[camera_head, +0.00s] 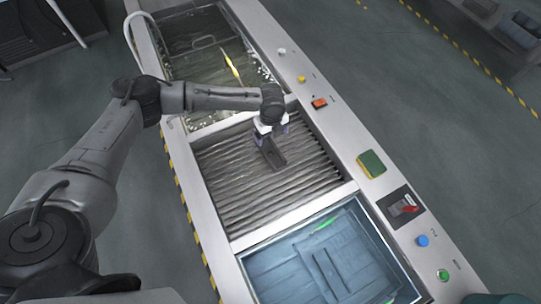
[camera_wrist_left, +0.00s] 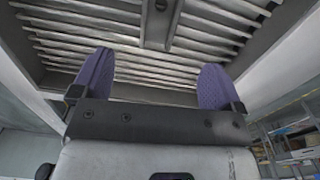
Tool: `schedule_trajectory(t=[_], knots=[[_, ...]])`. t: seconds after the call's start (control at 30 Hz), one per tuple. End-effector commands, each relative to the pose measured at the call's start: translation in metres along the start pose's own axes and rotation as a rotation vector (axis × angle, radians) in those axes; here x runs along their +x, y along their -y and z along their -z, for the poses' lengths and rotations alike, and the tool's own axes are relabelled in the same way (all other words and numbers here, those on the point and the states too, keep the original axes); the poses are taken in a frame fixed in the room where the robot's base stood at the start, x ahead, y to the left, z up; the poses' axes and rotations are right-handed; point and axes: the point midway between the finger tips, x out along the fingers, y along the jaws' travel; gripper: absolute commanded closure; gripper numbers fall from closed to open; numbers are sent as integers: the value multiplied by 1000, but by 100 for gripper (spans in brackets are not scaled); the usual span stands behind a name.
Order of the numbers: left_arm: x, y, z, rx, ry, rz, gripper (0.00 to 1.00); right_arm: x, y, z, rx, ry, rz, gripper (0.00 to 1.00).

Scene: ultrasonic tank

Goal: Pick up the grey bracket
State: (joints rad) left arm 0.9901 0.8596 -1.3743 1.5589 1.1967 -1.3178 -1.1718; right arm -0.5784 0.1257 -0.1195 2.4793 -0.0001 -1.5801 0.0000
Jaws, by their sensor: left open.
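The grey bracket (camera_head: 274,158) lies on the ribbed drain rack (camera_head: 305,186) in the middle bay of the tank. It is a dark, narrow piece. In the left wrist view the bracket (camera_wrist_left: 160,22) shows at the top, beyond the fingertips and between their lines. My left gripper (camera_head: 268,128) is at the bracket's far end in the head view and partly hides that end. Its two purple fingers (camera_wrist_left: 155,80) are spread wide with nothing between them. Whether a finger touches the bracket, I cannot tell. My right gripper is not in view.
A far bay (camera_head: 166,20) holds liquid, a wire handle and a yellow strip. A near bay (camera_head: 250,265) holds blue liquid. The right ledge carries a green-yellow sponge (camera_head: 371,163), a red switch (camera_head: 409,207) and several buttons. The rack around the bracket is clear.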

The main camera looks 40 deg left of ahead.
Motion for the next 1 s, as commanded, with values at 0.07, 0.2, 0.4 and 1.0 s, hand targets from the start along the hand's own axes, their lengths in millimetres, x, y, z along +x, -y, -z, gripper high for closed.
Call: schedule_trajectory(t=[0.07, 0.2, 0.4, 1.0], knots=[[12, 0, -4, -2, 2, -3, 7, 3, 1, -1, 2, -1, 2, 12], [36, 0, -4, -1, 2, -4, 7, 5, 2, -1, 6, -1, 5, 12], [66, 0, -4, -1, 2, -4, 7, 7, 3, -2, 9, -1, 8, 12], [119, 1, -6, -2, 2, -3, 7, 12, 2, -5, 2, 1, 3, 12]])
